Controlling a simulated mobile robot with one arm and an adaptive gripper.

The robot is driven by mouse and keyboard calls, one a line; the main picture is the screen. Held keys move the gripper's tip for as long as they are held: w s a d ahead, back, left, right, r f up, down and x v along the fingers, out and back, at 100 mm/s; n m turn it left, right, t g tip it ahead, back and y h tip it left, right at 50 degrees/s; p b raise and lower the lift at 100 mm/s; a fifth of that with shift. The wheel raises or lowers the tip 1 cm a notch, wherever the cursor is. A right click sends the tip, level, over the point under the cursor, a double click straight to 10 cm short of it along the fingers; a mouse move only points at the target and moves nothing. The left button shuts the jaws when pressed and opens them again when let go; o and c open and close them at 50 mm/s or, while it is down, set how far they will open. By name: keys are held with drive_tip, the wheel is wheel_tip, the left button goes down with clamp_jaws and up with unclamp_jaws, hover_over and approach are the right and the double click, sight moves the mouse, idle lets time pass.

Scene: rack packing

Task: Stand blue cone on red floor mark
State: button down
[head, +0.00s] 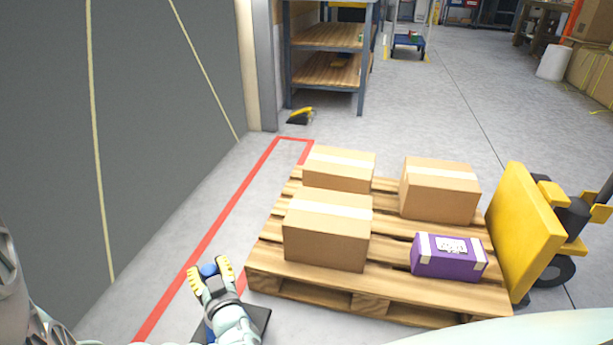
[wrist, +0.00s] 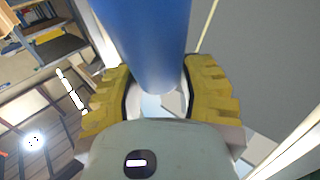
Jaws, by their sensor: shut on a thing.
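The blue cone (head: 209,270) shows its blue tip between the yellow fingers of my gripper (head: 210,266) at the lower left of the head view. A dark square base (head: 260,317) shows below, partly hidden by my wrist. In the wrist view the cone's blue body (wrist: 146,40) runs from the top edge down between both fingers of my gripper (wrist: 160,100), which is shut on it. The red floor mark (head: 222,216) is a painted line left of the pallet. In the head view the base appears right of this line; I cannot tell whether it touches the floor.
A wooden pallet (head: 355,300) with several cardboard boxes (head: 326,240) and a purple box (head: 447,262) stands just right of my gripper. A yellow pallet-truck part (head: 524,232) is beside it. A grey wall (head: 150,110) is at left; a shelf (head: 325,68) stands behind.

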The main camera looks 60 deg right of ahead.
drive_tip(key=w+a+f+b, duration=0.2)
drive_tip(key=w+a+b, duration=0.1)
drive_tip(key=w, duration=0.4)
drive_tip(key=w+a+f+b, duration=0.2)
drive_tip(key=w+a+b, duration=0.1)
drive_tip(key=w, duration=0.3)
drive_tip(key=shift+w+a+f, duration=0.4)
drive_tip(key=shift+a, duration=0.5)
drive_tip(key=c, duration=0.6)
unclamp_jaws()
drive_tip(key=shift+w, duration=0.15)
drive_tip(key=shift+o, duration=0.5)
